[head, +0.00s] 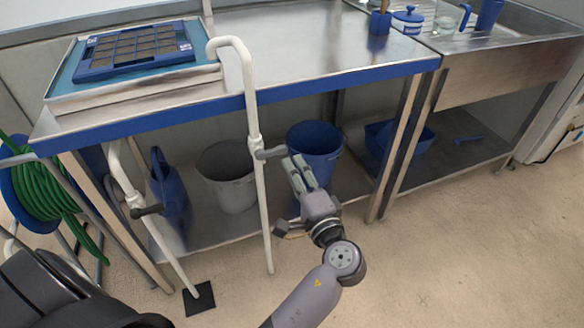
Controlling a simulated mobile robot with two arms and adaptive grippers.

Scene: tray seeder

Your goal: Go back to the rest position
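My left gripper (292,160) is in front of the bench's lower shelf, on a forearm that rises from the bottom of the head view. Its two pale fingers point up and away, side by side with little space showing between them. Nothing shows between the fingertips, but the viewing angle hides how far apart they are. The fingertips appear close to the grey lever on a white upright pipe (251,95); I cannot tell whether they touch. The blue bucket (318,139) is behind the gripper. My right gripper is not in view.
A steel bench (300,50) with a blue front edge holds a seed tray (185,62). A second pipe (125,180) stands left, near a black plate (198,298). A grey bucket (229,180) sits below. A green hose reel (45,190) is left. The floor at right is clear.

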